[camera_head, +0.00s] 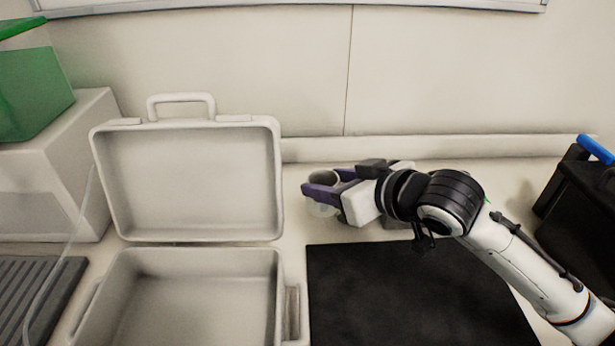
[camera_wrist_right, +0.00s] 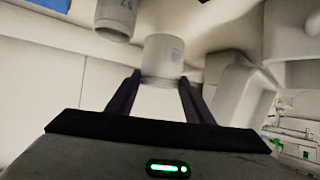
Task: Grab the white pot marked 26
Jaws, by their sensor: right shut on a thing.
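My right gripper (camera_head: 322,192) reaches in from the right, near the back of the counter, with its purple fingers closed around a small white pot (camera_head: 325,177). In the right wrist view the pot (camera_wrist_right: 163,55) is between the tips of my right gripper (camera_wrist_right: 160,88). A faint mark shows on its side, too blurred to read. A second white pot (camera_wrist_right: 115,18) is beside it at the top of that view, with a mark that may be 26. In the head view the fingers hide much of the held pot. My left gripper is not in view.
An open white case (camera_head: 190,240) stands left of the gripper, lid up. A black mat (camera_head: 400,300) lies in front of the gripper. A green box (camera_head: 35,90) sits on a white block at the left. A black box (camera_head: 580,205) with a blue handle is at the right.

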